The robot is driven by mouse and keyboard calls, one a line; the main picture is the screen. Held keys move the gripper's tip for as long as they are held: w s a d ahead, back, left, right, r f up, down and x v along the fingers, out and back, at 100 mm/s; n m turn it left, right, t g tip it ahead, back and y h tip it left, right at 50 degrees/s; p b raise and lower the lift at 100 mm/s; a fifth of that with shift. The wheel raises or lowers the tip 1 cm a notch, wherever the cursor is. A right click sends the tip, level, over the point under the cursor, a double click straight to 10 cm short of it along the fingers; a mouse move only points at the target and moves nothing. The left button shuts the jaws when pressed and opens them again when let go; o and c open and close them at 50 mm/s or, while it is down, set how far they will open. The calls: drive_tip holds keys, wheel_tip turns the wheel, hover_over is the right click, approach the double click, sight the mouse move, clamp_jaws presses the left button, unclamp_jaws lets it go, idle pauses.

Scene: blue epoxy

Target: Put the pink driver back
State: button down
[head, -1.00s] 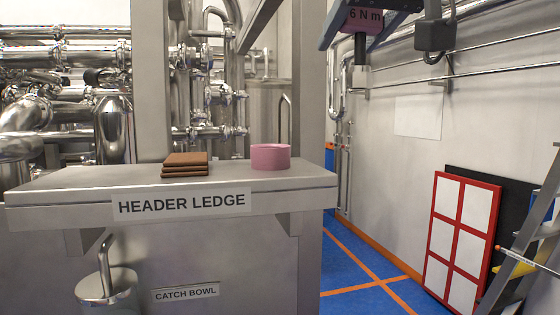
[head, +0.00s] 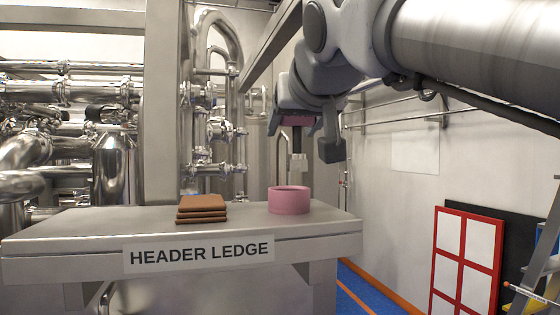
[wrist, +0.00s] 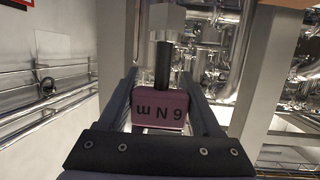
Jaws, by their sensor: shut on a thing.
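My gripper (head: 297,117) is shut on the pink driver (head: 297,122), high above and behind the right part of the header ledge (head: 100,225). The driver hangs with its dark shaft and grey metal end (head: 298,163) pointing down. In the wrist view the driver's pink body (wrist: 160,110) sits between the two dark fingers, with an upside-down "6 N m" label. A pink ring (head: 289,200) stands on the ledge near its right end, below the driver in the picture and apart from it. The inside of the ring is mostly hidden.
A stack of brown tiles (head: 202,208) lies on the ledge left of the ring. A steel post (head: 161,100) rises behind the ledge, with shiny pipes around it. A red-framed white panel (head: 465,260) and a ladder (head: 540,255) stand at the right. The ledge's left part is clear.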

drive_tip(key=shift+w+a+f, duration=0.5)
drive_tip(key=shift+w+a, duration=0.05)
drive_tip(key=shift+w, duration=0.05)
drive_tip(key=shift+f, duration=2)
drive_tip(key=shift+b, duration=0.3)
drive_tip(key=shift+f, duration=0.1)
drive_tip(key=shift+c, duration=0.3)
unclamp_jaws()
drive_tip(key=shift+s+r, duration=0.2)
drive_tip(key=b+v, duration=0.1)
drive_tip(key=v, duration=1)
drive_tip(key=shift+s, duration=0.25)
